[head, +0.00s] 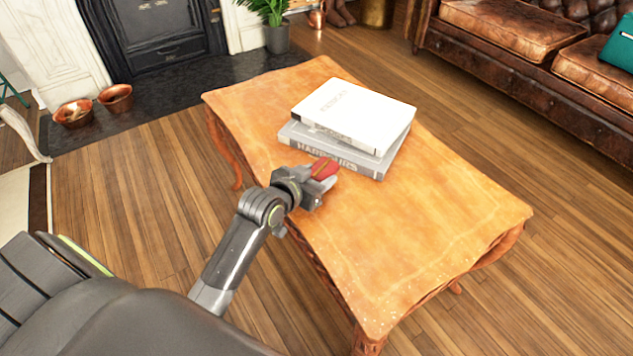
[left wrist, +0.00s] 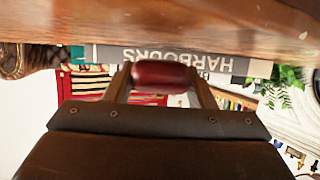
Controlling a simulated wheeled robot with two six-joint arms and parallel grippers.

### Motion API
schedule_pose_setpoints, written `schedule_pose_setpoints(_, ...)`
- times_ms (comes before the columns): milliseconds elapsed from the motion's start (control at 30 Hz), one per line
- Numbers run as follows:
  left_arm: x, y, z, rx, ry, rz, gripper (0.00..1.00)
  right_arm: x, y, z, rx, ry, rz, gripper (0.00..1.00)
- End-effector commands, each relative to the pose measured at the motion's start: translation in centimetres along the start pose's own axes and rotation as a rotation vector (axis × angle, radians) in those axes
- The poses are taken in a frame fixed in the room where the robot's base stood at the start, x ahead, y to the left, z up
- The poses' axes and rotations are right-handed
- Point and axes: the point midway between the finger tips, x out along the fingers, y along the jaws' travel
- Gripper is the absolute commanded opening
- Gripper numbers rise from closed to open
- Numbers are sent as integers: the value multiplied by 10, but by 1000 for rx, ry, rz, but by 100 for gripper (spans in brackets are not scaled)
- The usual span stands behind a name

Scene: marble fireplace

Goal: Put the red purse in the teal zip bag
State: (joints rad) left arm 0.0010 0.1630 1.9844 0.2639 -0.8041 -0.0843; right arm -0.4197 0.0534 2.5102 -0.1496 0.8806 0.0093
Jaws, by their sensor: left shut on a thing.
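My left gripper (head: 318,183) is over the near left edge of the wooden table, beside the stacked books. It is shut on the red purse (head: 323,168), which shows as a small dark red rounded thing between the fingers. In the left wrist view the purse (left wrist: 160,76) sits between the two fingertips, with the grey book behind it. The teal zip bag (head: 618,50) lies on the brown leather sofa at the far right, cut off by the picture's edge. My right gripper is not in view.
The wooden table (head: 440,225) holds a white book (head: 360,105) on a grey book (head: 345,155). Its near right part is clear. The leather sofa (head: 500,30) stands behind on the right, with open floor between. Copper bowls (head: 73,113) stand by the fireplace.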

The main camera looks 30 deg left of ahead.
Motion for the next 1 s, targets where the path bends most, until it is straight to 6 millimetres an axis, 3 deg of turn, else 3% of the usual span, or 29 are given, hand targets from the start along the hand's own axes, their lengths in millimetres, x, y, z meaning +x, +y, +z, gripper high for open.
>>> schedule_pose_setpoints(67,4,0,11,0,0,0,26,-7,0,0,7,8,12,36)
schedule_pose_setpoints(467,5,0,13,0,1,0,26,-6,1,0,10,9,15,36)
schedule_pose_setpoints(500,6,0,14,0,0,0,52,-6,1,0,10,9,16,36)
schedule_pose_setpoints(633,5,0,13,1,0,0,69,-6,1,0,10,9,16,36)
schedule_pose_setpoints(1000,4,0,9,1,2,0,72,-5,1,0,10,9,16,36)
